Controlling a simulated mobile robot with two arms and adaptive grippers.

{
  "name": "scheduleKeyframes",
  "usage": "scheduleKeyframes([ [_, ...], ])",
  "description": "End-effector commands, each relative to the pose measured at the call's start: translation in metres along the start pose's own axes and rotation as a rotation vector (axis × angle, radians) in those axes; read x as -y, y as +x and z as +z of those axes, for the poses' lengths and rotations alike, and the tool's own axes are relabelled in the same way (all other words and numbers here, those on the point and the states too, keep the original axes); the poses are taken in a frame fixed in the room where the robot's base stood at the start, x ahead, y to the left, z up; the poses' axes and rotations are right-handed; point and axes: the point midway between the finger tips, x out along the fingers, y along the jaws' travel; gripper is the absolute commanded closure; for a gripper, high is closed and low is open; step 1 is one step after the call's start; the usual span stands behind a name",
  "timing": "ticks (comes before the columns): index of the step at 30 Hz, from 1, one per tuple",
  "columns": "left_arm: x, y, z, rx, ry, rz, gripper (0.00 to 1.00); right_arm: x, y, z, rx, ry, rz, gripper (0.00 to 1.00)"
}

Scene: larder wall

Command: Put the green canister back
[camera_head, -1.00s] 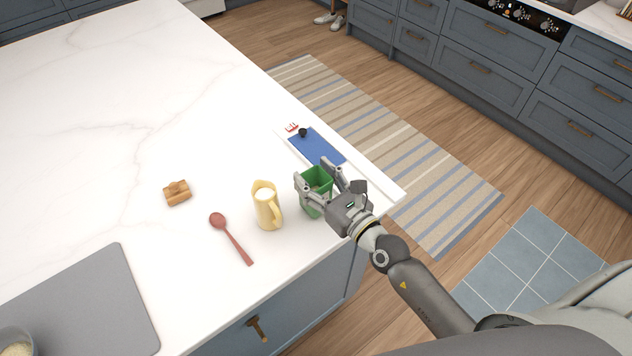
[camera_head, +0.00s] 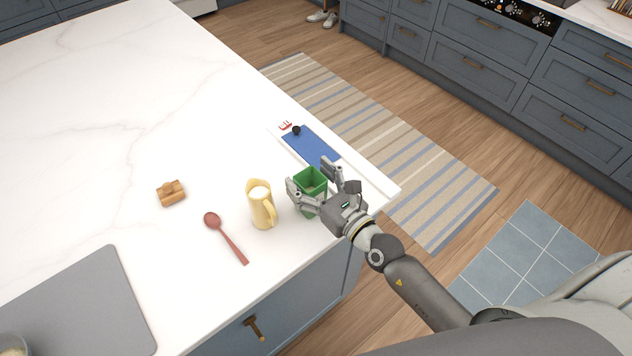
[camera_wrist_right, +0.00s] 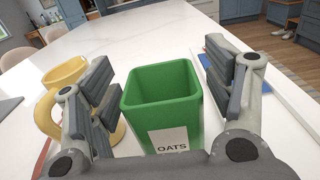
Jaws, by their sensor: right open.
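The green canister (camera_head: 310,181) stands upright on the white island top near its front right corner. In the right wrist view the canister (camera_wrist_right: 163,98) is open at the top, looks empty as far as I see into it, and bears a label reading OATS. My right gripper (camera_head: 311,177) is open, with one finger on each side of the canister. In the wrist view a gap shows between the canister and each finger, so it is not gripped. The gripper's palm hides the canister's lower front. My left gripper is not in view.
A yellow jug (camera_head: 261,205) stands close left of the canister. A red spoon (camera_head: 226,238), a small wooden item (camera_head: 171,193) and a grey mat (camera_head: 82,308) lie farther left. A blue board (camera_head: 311,145) on a white tray lies behind. The island's edge (camera_head: 391,194) is near.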

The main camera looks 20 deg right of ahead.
Motion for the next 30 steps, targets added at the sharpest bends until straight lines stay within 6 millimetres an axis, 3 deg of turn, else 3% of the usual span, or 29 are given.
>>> scheduleKeyframes([
  [5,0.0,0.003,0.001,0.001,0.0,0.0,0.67,0.0,-0.011,-0.001,-0.003,0.001,0.0,0.26],
  [21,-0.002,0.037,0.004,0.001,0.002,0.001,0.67,-0.001,-0.103,-0.001,-0.003,-0.001,0.002,0.26],
  [30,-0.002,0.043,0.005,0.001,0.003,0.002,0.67,0.0,-0.12,0.003,0.0,-0.001,0.001,0.26],
])
